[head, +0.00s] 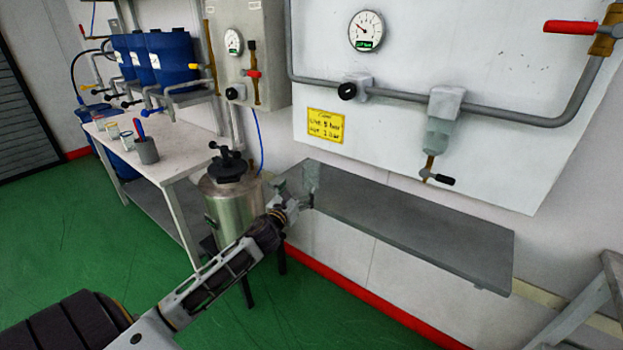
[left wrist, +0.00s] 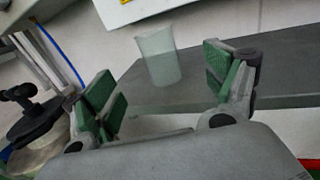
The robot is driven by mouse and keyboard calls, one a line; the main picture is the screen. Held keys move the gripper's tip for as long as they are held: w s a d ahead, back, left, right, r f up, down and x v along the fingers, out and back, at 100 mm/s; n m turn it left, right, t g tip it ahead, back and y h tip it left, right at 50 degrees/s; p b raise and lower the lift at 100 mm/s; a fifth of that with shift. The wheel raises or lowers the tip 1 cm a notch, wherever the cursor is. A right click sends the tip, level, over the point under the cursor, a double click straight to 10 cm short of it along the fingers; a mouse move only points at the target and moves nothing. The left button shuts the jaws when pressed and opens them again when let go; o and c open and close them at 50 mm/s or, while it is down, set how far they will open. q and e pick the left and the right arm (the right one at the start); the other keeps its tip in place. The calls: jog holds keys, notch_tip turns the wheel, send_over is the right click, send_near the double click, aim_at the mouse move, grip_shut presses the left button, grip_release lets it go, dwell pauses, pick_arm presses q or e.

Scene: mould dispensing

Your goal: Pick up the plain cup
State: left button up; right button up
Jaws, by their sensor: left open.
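The plain cup (left wrist: 158,55) is pale, translucent and has no visible marking. It stands upright on the grey wall shelf (left wrist: 285,90), ahead of my left gripper in the left wrist view. In the head view the cup (head: 312,174) shows at the shelf's left end, its lower part partly covered by the gripper. My left gripper (head: 295,192) is open and empty, close to the cup. In the left wrist view its green-padded fingers (left wrist: 160,80) are spread, with the cup between them in the picture but seemingly beyond the tips. My right gripper is not in view.
A steel pressure pot (head: 232,205) stands left of the shelf. A white bench (head: 178,163) at left holds several small cups and a grey pen holder (head: 147,151). Above the shelf is a panel (head: 460,50) with pipes and valves. The shelf's right part is clear.

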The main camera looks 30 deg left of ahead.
aim_at(309, 177)
pick_arm(q)
jog(key=shift+w+a+b, duration=0.15)
jog(key=shift+w+a, duration=0.1)
jog(key=shift+w, duration=0.95)
jog(key=shift+w+a+b, duration=0.1)
jog(key=shift+w+a, duration=0.1)
jog(key=shift+w, duration=1)
jog(key=shift+w+a+b, duration=0.15)
jog(key=shift+w+a, duration=0.1)
jog(key=shift+w, duration=1.25)
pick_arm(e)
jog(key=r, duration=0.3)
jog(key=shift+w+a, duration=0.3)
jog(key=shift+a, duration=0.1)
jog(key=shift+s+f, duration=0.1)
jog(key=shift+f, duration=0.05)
pick_arm(q)
jog(key=shift+w, duration=0.1)
